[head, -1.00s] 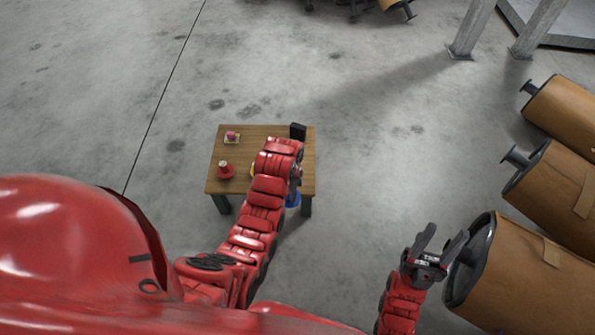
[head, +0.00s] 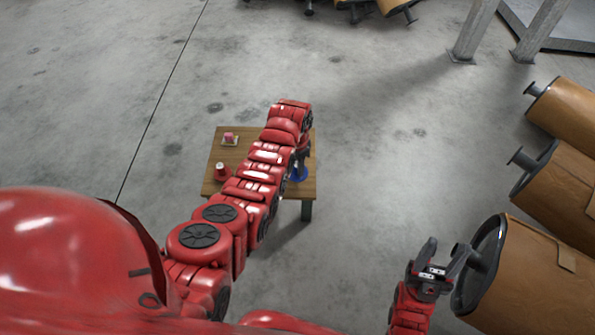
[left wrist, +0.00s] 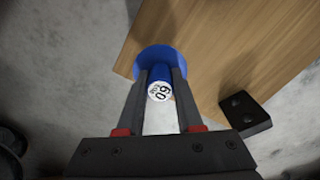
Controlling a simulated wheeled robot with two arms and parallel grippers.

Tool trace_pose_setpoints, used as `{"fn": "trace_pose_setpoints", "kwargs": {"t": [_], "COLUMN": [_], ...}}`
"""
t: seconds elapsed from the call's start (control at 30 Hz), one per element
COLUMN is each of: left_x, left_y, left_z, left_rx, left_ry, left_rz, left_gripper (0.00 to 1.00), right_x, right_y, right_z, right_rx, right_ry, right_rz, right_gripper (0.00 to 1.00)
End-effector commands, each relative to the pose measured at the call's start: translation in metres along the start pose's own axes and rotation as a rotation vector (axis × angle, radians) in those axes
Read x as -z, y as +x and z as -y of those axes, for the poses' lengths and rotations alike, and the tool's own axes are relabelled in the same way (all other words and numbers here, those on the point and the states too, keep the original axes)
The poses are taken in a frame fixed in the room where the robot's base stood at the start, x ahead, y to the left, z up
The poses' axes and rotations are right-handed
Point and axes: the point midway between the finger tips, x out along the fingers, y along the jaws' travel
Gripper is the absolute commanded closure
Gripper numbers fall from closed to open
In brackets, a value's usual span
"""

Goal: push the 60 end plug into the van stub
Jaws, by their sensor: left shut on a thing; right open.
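The 60 end plug (left wrist: 158,92) is blue, with a white end cap marked 60 and a wide round blue flange. In the left wrist view my left gripper (left wrist: 161,78) is shut on its narrow body. The flange overlaps the table's edge in that view; I cannot tell whether it touches the table. In the head view a blue part of the plug (head: 299,175) shows beside my left arm, over the table's right side. My right gripper (head: 446,248) is open and empty, near a large muffler. I cannot make out the van stub in these frames.
The small wooden table (head: 212,185) carries a red piece with a pale top (head: 221,171) and a pink piece on a small pad (head: 229,137).

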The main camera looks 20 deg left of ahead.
Motion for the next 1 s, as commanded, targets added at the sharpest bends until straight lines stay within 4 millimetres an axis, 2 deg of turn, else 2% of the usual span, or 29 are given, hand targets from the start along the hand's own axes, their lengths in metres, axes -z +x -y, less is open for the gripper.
{"fn": "trace_pose_setpoints", "kwargs": {"t": [0.07,0.13,0.17,0.67,0.7,0.83,1.0], "left_x": [0.005,0.005,0.004,0.005,0.005,0.005,0.005], "left_y": [0.002,0.024,0.028,0.036,0.035,0.034,0.034], "left_z": [0.006,0.005,0.004,0.005,0.005,0.005,0.005], "left_rx": [0.001,0.001,-0.001,0.002,0.002,0.002,0.002], "left_ry": [-0.001,-0.001,-0.001,-0.001,-0.001,-0.001,-0.001], "left_rz": [0.0,0.0,0.002,-0.003,-0.003,-0.002,-0.002], "left_gripper": [1.0,1.0,1.0,1.0,0.6,0.36,0.35], "right_x": [0.0,0.0,0.001,0.002,0.002,0.002,0.002], "right_y": [-0.008,-0.021,-0.022,-0.022,-0.021,-0.021,-0.021], "right_z": [0.001,0.002,0.002,0.003,0.003,0.002,0.002], "right_rx": [0.007,0.02,0.025,0.034,0.034,0.034,0.034], "right_ry": [-0.002,-0.005,-0.006,-0.008,-0.008,-0.008,-0.008], "right_rz": [-0.005,-0.016,-0.02,-0.027,-0.027,-0.027,-0.027], "right_gripper": [0.5,0.5,0.5,0.5,0.5,0.5,0.5]}}
